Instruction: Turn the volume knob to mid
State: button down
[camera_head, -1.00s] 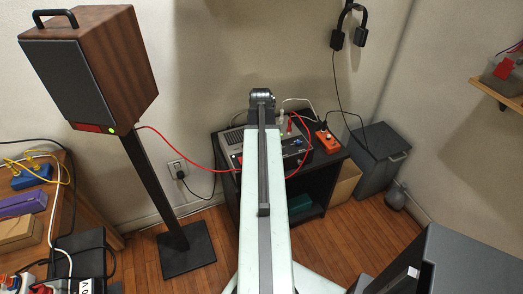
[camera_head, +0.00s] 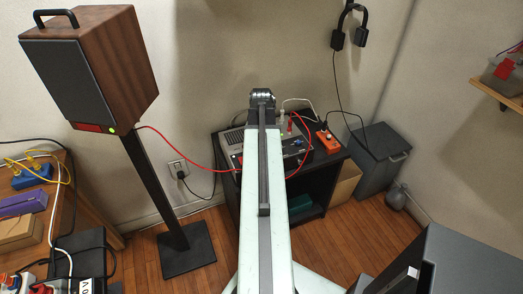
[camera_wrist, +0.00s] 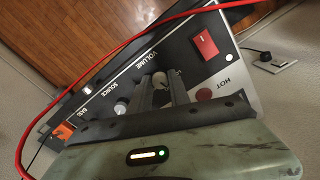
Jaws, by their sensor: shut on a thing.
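In the wrist view, the pale volume knob (camera_wrist: 160,79) sits on the amplifier's dark front panel (camera_wrist: 185,55), below the word VOLUME. My gripper (camera_wrist: 162,86) has its two grey fingers around this knob, shut on it. The fingers hide part of the knob, and I cannot read its pointer or scale. A second pale knob (camera_wrist: 121,107), by the word SOURCE, stands apart to the left. In the head view, the amplifier (camera_head: 231,142) sits on a black cabinet, partly hidden behind my arm.
A red rocker switch (camera_wrist: 205,43) and a dark red spot (camera_wrist: 204,95) marked HOT are close right of my fingers. A red cable (camera_wrist: 125,48) crosses above the panel. An orange box (camera_head: 327,141) stands on the cabinet's right. A speaker (camera_head: 90,75) stands at left.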

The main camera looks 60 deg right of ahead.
jog(key=shift+m, duration=1.1)
jog(key=c, duration=1.2)
grip_release()
notch_tip(320, 180, up, 8)
jog(key=p, duration=0.8)
jog(key=shift+f, duration=0.1)
